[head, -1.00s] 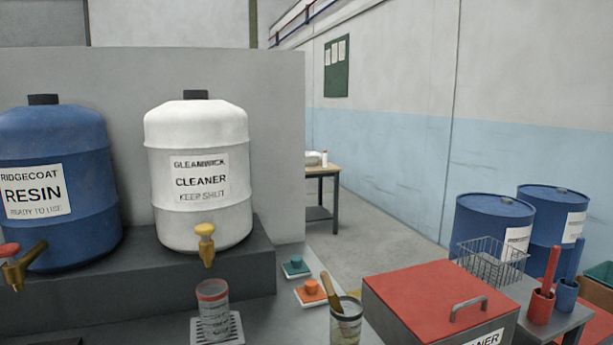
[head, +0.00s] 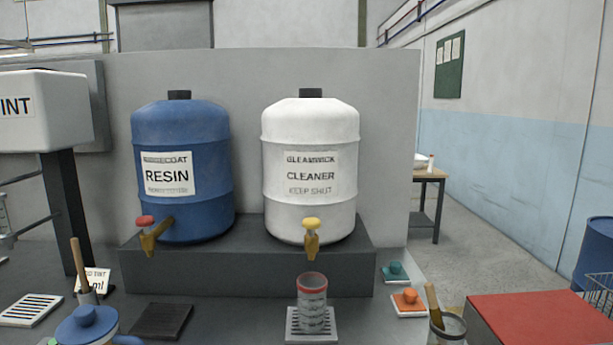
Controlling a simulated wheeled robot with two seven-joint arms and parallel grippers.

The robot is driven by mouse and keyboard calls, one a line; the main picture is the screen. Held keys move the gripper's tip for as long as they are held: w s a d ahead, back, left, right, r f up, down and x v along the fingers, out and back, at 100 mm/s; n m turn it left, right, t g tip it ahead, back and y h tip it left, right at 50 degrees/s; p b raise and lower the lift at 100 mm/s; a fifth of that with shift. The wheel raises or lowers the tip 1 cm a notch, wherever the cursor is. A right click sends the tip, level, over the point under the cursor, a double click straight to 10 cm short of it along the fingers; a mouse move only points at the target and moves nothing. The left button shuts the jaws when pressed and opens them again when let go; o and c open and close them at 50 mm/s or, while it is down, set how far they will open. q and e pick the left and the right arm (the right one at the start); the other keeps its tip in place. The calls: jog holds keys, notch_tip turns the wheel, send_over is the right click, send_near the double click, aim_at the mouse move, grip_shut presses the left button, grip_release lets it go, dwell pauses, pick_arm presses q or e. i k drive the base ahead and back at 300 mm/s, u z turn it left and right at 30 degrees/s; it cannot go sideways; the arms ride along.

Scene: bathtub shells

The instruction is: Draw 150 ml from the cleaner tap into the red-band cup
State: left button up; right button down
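The white cleaner container (head: 309,215) stands on a dark raised shelf, its label reading CLEANER. The clear red-band cup (head: 312,300) stands upright on a slotted grey drip tray (head: 293,334) below the tap. Graduation lines ring the cup, but I cannot read them, and I see no liquid stream between tap and cup. Neither of my grippers is in view.
The blue resin container (head: 183,215) with a red-knobbed tap (head: 147,224) stands left of the cleaner. A jar with a brush (head: 447,325) and a red-topped box (head: 535,318) stand at right. A blue lidded pot (head: 86,328) is at front left.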

aim_at(312, 223)
jog(key=k, duration=0.5)
jog(key=u, duration=2)
jog(key=i, duration=1.35)
jog(key=z, duration=2.25)
